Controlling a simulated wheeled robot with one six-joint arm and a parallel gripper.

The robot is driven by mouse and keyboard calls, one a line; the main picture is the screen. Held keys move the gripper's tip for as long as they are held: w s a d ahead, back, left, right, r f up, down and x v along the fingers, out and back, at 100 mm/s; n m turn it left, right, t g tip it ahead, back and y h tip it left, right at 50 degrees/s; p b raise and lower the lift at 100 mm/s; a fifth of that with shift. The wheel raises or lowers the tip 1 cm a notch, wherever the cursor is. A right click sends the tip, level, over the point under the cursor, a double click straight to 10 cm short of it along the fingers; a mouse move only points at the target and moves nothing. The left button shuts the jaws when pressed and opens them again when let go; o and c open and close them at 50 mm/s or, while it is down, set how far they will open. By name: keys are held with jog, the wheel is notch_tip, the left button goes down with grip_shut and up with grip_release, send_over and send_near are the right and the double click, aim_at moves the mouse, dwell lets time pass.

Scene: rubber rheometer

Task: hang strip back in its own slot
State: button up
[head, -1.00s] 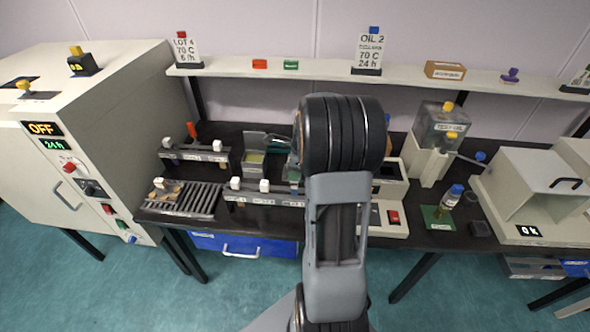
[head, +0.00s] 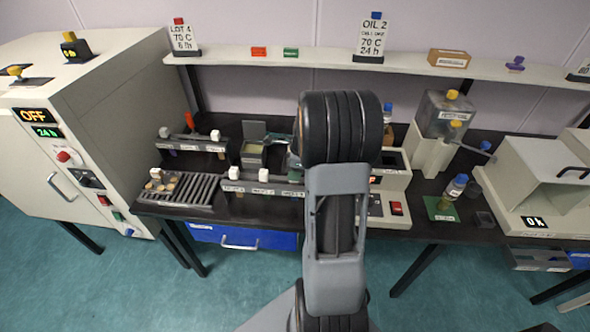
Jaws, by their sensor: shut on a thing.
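My gripper (head: 292,150) is mostly hidden behind my own arm. Only a grey part of it shows at the arm's left side, over the bench. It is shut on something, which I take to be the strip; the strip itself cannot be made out. A front rack (head: 285,190) with labels on its face carries white blocks (head: 264,174) on its bar; its right end is hidden by my arm. A rear rack (head: 185,146) carries white blocks (head: 215,135) and a red piece (head: 190,122). I cannot tell which slot is the strip's own.
A slatted tray (head: 205,190) with small round pieces stands at front left, beside the oven (head: 85,130). A small open-lidded box (head: 252,150) stands between the racks. A beige instrument (head: 392,180) stands right of my arm. A shelf (head: 220,55) runs behind.

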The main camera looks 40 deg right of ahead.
jog(key=shift+f, duration=0.25)
jog(key=o, duration=1.1)
jog(key=shift+c, duration=0.2)
jog(key=p+v, duration=0.1)
jog(key=v, duration=0.1)
jog(key=p+v, duration=0.2)
jog(key=a+p+v, duration=0.1)
jog(key=p+v, duration=0.1)
jog(key=shift+w+r, duration=0.15)
jog(key=shift+w, duration=0.25)
